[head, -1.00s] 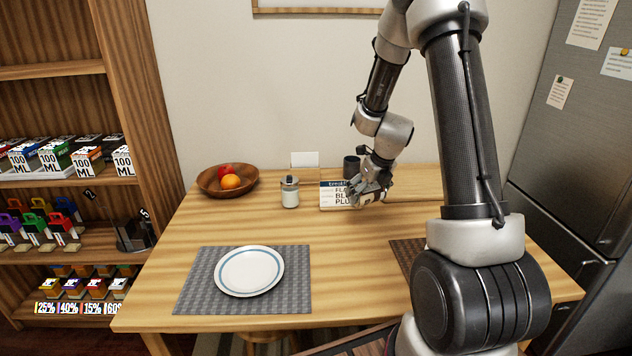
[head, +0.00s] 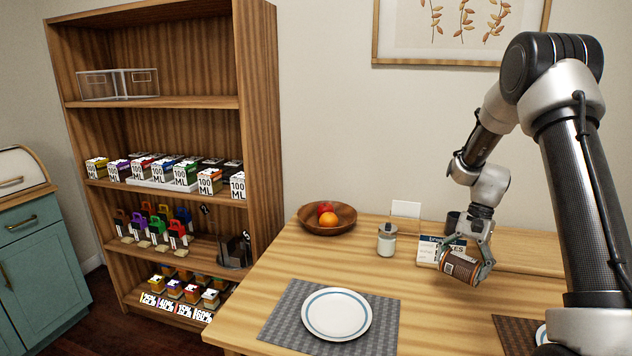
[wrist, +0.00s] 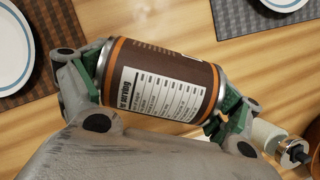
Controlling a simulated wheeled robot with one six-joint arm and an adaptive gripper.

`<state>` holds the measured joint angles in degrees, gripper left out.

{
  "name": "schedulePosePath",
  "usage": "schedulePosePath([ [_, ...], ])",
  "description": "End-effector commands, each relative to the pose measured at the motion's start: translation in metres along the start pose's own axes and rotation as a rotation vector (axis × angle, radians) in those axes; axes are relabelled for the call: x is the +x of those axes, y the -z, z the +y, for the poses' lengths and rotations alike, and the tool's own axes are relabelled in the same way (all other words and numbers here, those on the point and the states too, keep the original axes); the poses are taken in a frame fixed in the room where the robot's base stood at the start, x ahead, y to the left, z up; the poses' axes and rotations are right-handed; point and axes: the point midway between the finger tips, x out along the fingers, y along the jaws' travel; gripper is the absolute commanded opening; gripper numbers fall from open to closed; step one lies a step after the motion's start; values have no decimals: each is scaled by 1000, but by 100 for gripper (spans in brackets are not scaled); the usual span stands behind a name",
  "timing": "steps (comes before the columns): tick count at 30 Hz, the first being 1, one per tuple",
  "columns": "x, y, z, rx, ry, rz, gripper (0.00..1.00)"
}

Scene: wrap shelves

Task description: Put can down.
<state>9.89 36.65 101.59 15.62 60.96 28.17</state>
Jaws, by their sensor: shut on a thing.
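My gripper (head: 468,262) is shut on a brown can with orange bands (head: 459,265), in front of a white and blue box (head: 428,248) at the back of the wooden table (head: 265,290). The can is on its side and slightly tilted. In the wrist view the can (wrist: 165,82) lies across between the green finger pads, its white printed label facing the camera. It appears held over the table, but the height of any gap is hard to tell.
A glass jar (head: 386,240), a fruit bowl (head: 309,222) and a white card (head: 406,209) stand left of the gripper. A plate (head: 337,315) lies on a grey mat (head: 277,323) at the front. Bare tabletop lies between mat and can. Stocked shelves (head: 258,120) stand left.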

Motion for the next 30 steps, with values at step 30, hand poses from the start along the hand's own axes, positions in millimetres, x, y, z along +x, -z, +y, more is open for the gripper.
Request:
schedulePosePath([
  [30,66,-44,-66,-775,-319,4,51],
])
